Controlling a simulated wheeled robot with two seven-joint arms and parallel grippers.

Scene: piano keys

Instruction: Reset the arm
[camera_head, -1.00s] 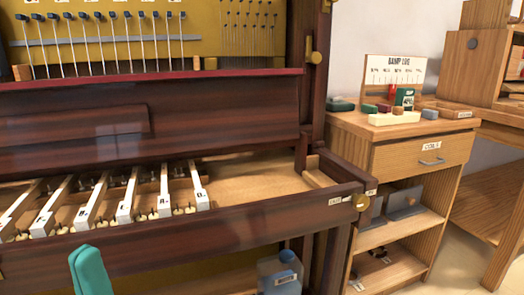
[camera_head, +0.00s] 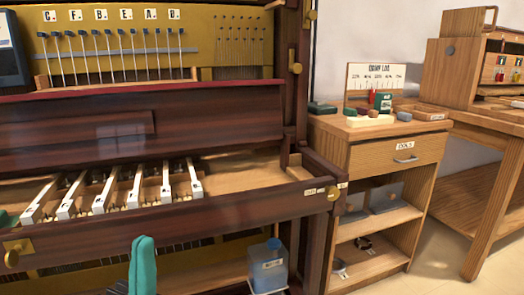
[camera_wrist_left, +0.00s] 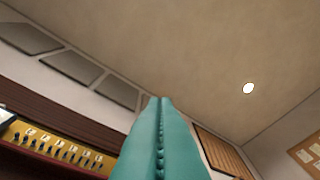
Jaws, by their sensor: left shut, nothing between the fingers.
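My left gripper (camera_head: 143,262) shows as upright teal fingers at the bottom of the head view, in front of the piano's lower part. In the left wrist view its two teal fingers (camera_wrist_left: 160,135) are pressed together, with nothing between them. They point up toward the ceiling. The piano (camera_head: 230,215) has a dark red-brown wooden case. Several white lettered keys (camera_head: 110,190) sit in its key bed, with bare wood to their right. My right gripper is not in view.
A blue jug (camera_head: 268,268) stands on the piano's lower shelf. A wooden cabinet (camera_head: 375,160) with a drawer and shelves stands to the right, with a workbench (camera_head: 480,130) beyond it. A small green thing (camera_head: 7,219) shows at the left edge. Floor is clear at lower right.

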